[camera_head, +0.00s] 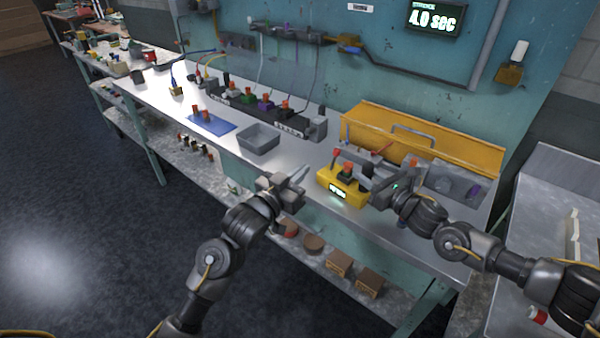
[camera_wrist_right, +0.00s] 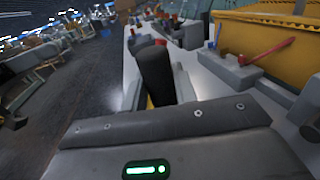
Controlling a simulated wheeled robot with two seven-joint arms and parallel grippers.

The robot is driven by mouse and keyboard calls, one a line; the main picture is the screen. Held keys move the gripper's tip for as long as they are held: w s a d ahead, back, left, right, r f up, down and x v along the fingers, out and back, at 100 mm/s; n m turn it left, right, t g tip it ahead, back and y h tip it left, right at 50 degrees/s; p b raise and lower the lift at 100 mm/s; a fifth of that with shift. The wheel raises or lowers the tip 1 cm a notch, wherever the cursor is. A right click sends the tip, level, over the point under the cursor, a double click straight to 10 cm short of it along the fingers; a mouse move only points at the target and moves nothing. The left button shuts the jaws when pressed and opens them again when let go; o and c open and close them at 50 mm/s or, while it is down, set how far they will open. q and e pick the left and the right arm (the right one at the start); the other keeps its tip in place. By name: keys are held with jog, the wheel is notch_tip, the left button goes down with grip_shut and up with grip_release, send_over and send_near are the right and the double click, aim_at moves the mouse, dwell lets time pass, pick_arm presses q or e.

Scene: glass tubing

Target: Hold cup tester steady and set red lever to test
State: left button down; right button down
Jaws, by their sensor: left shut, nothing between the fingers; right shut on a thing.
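The yellow cup tester (camera_head: 325,180) stands near the bench's front edge in the head view, with a small lit display on its front. A red-tipped lever (camera_head: 337,153) rises at its left side. Black parts stand on its top; a tall black part (camera_wrist_right: 157,78) fills the middle of the right wrist view, with a little yellow below it. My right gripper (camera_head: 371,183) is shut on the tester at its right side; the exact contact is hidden. My left gripper (camera_head: 300,174) is shut and empty, left of the tester and apart from it.
A grey tray (camera_head: 259,141) stands left of the tester. A blue mat (camera_head: 211,125) and a dark connector rack are further left. Bare bench lies between tray and tester.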

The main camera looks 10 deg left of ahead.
jog(key=c, duration=1)
grip_release()
